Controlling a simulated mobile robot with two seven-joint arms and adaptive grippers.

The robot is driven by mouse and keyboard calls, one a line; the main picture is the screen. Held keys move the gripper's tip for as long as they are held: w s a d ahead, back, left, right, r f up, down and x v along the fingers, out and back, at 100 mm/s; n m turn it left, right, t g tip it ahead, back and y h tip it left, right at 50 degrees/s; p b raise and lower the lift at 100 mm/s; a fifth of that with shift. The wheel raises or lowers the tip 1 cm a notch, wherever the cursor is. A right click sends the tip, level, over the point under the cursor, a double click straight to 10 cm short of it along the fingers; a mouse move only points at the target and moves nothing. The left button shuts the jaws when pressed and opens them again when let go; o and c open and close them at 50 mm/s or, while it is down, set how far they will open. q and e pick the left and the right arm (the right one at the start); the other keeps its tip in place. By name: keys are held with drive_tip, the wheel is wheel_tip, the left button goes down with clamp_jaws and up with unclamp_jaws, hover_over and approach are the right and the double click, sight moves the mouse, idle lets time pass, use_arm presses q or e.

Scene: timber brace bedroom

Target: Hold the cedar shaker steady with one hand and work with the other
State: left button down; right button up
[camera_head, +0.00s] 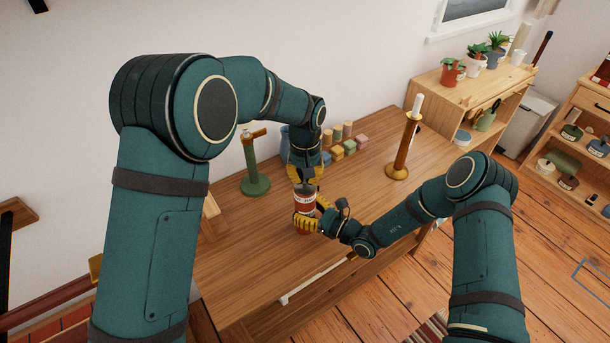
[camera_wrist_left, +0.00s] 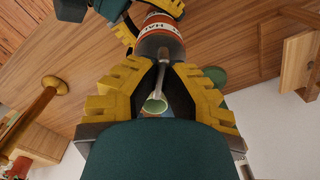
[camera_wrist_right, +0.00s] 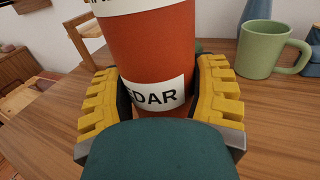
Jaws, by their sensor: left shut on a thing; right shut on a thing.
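The cedar shaker (camera_head: 304,201) stands on the wooden table, red with pale label bands. In the right wrist view the red shaker (camera_wrist_right: 150,50) shows "DAR" on its lower label. My right gripper (camera_head: 308,222) is shut around its lower body from the side. My left gripper (camera_head: 305,174) is above the shaker, pointing down. In the left wrist view it is shut on a thin grey stem with a pale green end (camera_wrist_left: 155,104), which runs to the shaker's grey top (camera_wrist_left: 158,45). The fingers partly hide the stem. I cannot tell whether the stem is part of the shaker.
A green stand (camera_head: 254,170) is left of the shaker. A brass candlestick (camera_head: 405,145) stands to the right. A green mug (camera_wrist_right: 262,50) is close by in the right wrist view. The table's front left is mostly clear.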

use_arm(q)
drive_tip(key=shift+n, duration=2.3)
drive_tip(key=c, duration=1.1)
unclamp_jaws()
drive_tip(key=shift+o, duration=0.2)
wheel_tip(320, 180, up, 12)
